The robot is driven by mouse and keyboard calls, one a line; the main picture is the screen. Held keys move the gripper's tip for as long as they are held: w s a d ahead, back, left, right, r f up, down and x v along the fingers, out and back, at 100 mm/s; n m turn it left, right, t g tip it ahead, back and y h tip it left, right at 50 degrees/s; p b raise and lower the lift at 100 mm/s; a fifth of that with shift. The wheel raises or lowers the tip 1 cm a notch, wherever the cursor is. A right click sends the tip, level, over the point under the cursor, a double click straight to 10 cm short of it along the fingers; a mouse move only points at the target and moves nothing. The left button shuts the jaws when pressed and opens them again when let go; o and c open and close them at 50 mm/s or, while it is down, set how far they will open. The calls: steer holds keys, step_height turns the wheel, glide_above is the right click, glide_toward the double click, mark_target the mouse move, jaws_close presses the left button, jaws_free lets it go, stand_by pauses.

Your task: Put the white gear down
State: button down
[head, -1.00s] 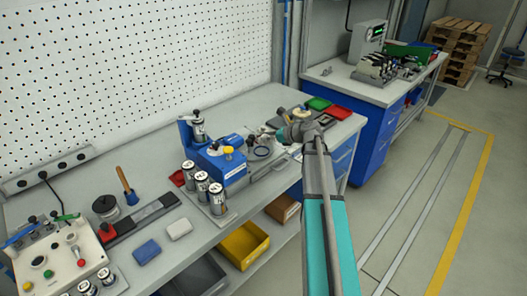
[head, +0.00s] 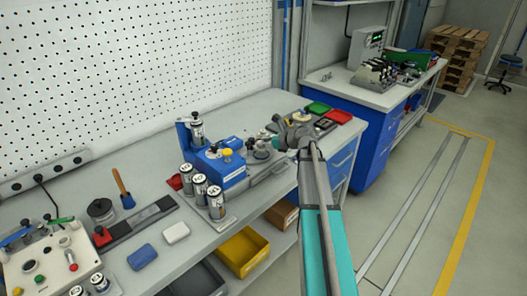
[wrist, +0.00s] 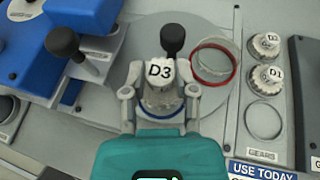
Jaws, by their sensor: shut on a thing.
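The white gear (wrist: 160,72), marked D3 on top, is between the fingers of my gripper (wrist: 160,94) in the wrist view. The gripper is shut on it, one finger on each side. Behind it is a round grey plate (wrist: 205,112); I cannot tell whether the gear touches it. A grey gear holder (wrist: 286,137) labelled GEARS is at the right, with two white gears (wrist: 267,44) (wrist: 271,79) and an empty round spot (wrist: 263,121) below them. In the head view my gripper (head: 290,133) is over the bench's right part; the held gear is not clear there.
A black-knobbed lever (wrist: 172,38) stands just behind the held gear, and a red ring (wrist: 232,80) lies to its right. A blue fixture (wrist: 92,72) stands at the left. Green (head: 317,108) and red (head: 339,116) trays lie at the bench's far right end.

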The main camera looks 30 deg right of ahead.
mark_target(263, 149)
steer(key=shift+f+b, duration=1.1)
steer(key=shift+f, duration=0.35)
steer(key=shift+f, duration=0.2)
steer(key=shift+c, duration=2)
jaws_free()
steer(key=shift+r, duration=0.1)
steer(key=shift+r, duration=0.2)
steer(key=p+v, duration=0.4)
steer(key=v, duration=0.8)
steer(key=shift+p, duration=0.3)
